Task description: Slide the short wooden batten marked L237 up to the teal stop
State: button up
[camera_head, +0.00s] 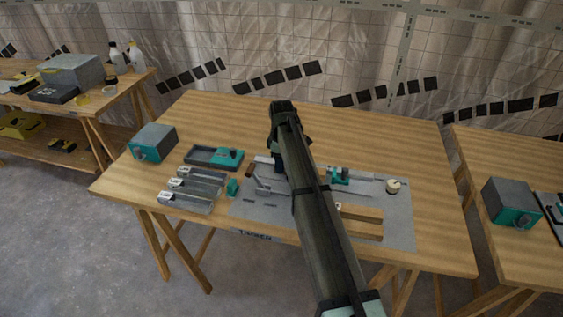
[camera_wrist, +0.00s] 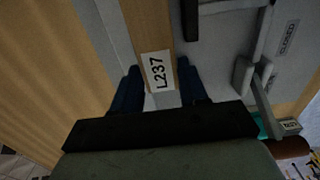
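In the wrist view the wooden batten (camera_wrist: 148,32) runs from the top edge down between my fingers. Its white label reads L237 and lies near its lower end. My gripper (camera_wrist: 165,88) has one dark blue finger on each side of this end, close to its edges. Whether both fingers press on it I cannot tell. In the head view my gripper (camera_head: 281,178) is low over the grey board, and my arm hides the batten there. A teal block (camera_head: 233,187) stands at the board's left edge, and a teal fitting (camera_head: 339,176) is right of my arm. Which is the stop is unclear.
The grey board (camera_head: 400,232) lies on the wooden table. It also holds pale wooden strips (camera_head: 362,235) and a round cream knob (camera_head: 393,186). Left of it are labelled grey channels (camera_head: 190,190), a dark tray (camera_head: 205,156) and a grey-teal box (camera_head: 153,143). The table's back is clear.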

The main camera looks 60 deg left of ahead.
jog(key=c, duration=0.6)
jog(key=shift+c, duration=0.2)
jog(key=shift+w+d, duration=0.1)
jog(key=shift+d, duration=0.05)
jog(key=shift+w+d, duration=0.7)
jog(key=shift+w, duration=0.05)
jog(key=o, duration=1.1)
jog(key=shift+c, duration=0.2)
jog(key=shift+o, duration=0.5)
jog(key=shift+s, duration=0.15)
jog(key=shift+d, duration=0.1)
